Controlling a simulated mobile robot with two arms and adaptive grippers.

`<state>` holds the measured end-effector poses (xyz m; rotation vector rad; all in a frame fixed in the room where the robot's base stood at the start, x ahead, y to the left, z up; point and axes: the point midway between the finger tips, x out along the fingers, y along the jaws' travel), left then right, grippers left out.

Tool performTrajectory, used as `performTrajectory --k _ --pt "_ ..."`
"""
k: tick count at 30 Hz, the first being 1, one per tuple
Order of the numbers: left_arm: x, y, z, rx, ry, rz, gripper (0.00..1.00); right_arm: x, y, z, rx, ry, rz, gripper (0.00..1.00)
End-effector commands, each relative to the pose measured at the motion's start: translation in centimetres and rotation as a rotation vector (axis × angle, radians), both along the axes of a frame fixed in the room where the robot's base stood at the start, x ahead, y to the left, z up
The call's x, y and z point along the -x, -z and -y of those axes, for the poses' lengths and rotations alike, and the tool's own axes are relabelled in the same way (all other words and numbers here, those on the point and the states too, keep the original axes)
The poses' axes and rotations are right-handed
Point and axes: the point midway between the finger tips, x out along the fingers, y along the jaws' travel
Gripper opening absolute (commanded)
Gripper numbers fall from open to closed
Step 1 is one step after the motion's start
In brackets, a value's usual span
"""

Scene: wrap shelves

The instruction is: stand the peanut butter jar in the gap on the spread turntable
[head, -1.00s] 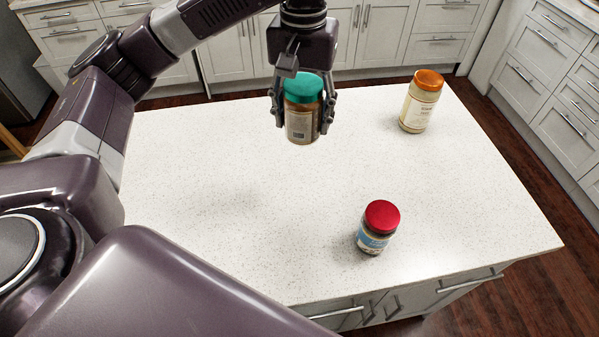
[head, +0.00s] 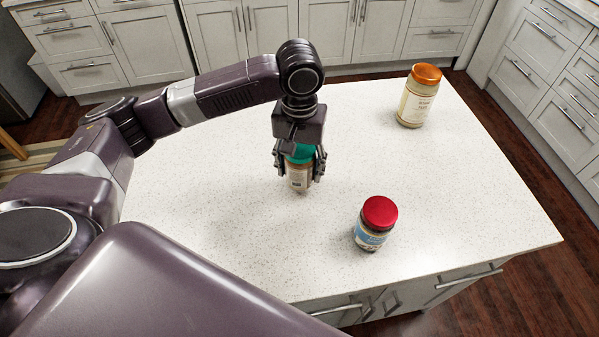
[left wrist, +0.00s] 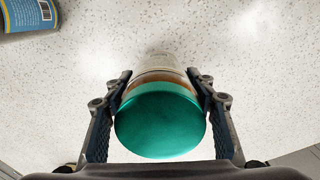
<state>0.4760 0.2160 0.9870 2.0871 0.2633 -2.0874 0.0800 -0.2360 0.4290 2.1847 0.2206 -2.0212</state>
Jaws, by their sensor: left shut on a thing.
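A jar with a teal lid and brown contents, which looks like the peanut butter jar (head: 299,178), is upright in my left gripper (head: 300,172). The fingers close on its two sides just below the lid. In the left wrist view its lid (left wrist: 160,122) fills the space between the fingertips (left wrist: 160,88). Its base is at or just above the white counter; I cannot tell if it touches. The label is partly hidden by the fingers. The spread turntable is not in view, nor is my right gripper.
A jar with a red lid and blue label (head: 374,232) stands to the right, nearer the counter's front edge. A taller jar with an orange lid (head: 416,103) stands at the back right. The speckled white counter (head: 220,230) is otherwise clear. Cabinets stand beyond it.

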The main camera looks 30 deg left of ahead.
Motion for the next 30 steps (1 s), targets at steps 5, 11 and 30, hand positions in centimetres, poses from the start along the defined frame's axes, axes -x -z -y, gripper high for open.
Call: performTrajectory --k 5,11,30 --pt "0.0 2.1 0.0 0.001 -0.002 0.0 0.07 -0.7 -0.3 -0.3 -0.003 0.001 0.01 0.39" --pt "-0.1 2.4 0.0 0.0 -0.001 0.002 0.07 -1.2 -0.3 -0.4 -0.006 0.002 0.018 0.39" --pt "0.0 2.6 0.0 0.0 -0.001 0.0 0.69 -1.1 -0.4 -0.3 -0.004 0.001 0.017 0.39"
